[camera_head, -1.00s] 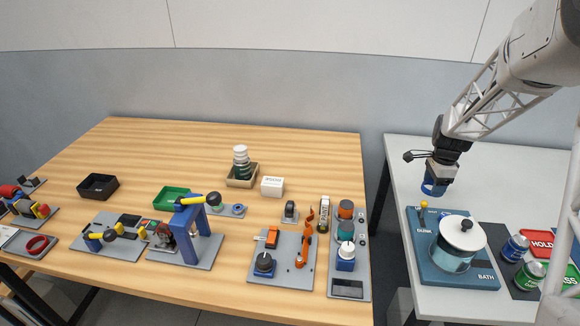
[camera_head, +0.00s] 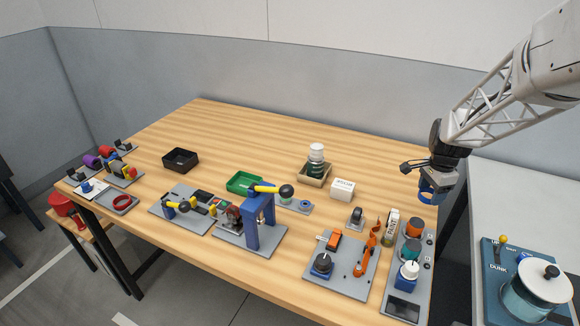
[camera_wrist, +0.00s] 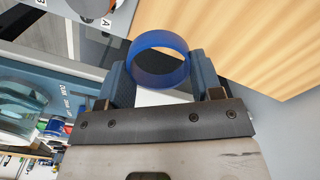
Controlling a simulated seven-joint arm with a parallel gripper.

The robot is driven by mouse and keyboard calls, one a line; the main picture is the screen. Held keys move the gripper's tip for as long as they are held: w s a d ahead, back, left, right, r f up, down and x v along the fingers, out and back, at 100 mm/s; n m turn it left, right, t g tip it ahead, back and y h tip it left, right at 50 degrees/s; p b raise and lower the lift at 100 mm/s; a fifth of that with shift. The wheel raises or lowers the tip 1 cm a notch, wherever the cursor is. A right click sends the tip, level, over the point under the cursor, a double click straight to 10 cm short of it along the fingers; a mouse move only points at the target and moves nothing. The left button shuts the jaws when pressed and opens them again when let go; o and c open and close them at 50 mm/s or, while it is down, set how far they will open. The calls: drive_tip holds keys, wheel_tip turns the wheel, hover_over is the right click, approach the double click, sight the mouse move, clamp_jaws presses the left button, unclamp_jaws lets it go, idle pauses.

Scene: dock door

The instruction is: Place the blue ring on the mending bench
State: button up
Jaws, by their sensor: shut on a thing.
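The blue ring (camera_head: 427,193) hangs from my gripper (camera_head: 431,178) above the right end of the wooden table. In the wrist view, the ring (camera_wrist: 158,72) sits between the two fingers of my gripper (camera_wrist: 160,84), which is shut on it. The wooden table (camera_head: 215,128) is a long bench with several fixtures on it; no label names it as the mending bench. A red ring (camera_head: 121,203) lies in a grey tray (camera_head: 108,198) at its left end.
A black bin (camera_head: 180,159), a green tray (camera_head: 243,181), a blue press frame (camera_head: 253,225) and a grey panel with jars (camera_head: 404,308) stand on the wooden table. Its back middle is clear. A white table with a DUNK bath (camera_head: 497,285) is at right, across a gap.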

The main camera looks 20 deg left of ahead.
drive_tip(key=s+a+n, duration=0.3)
drive_tip(key=s+a, duration=0.2)
drive_tip(key=a, duration=0.8)
drive_tip(key=s+a+r+n, duration=0.1)
drive_tip(key=s+a+n, duration=0.3)
drive_tip(key=a, duration=1)
drive_tip(key=shift+s+r, duration=0.25)
drive_tip(key=shift+s, duration=0.4)
drive_tip(key=shift+a+f, duration=0.1)
drive_tip(key=shift+f, duration=0.05)
hover_over(328, 215)
drive_tip(key=shift+f, duration=3)
drive_tip(key=shift+f, duration=1.85)
drive_tip(key=shift+f, duration=0.2)
drive_tip(key=o, duration=0.9)
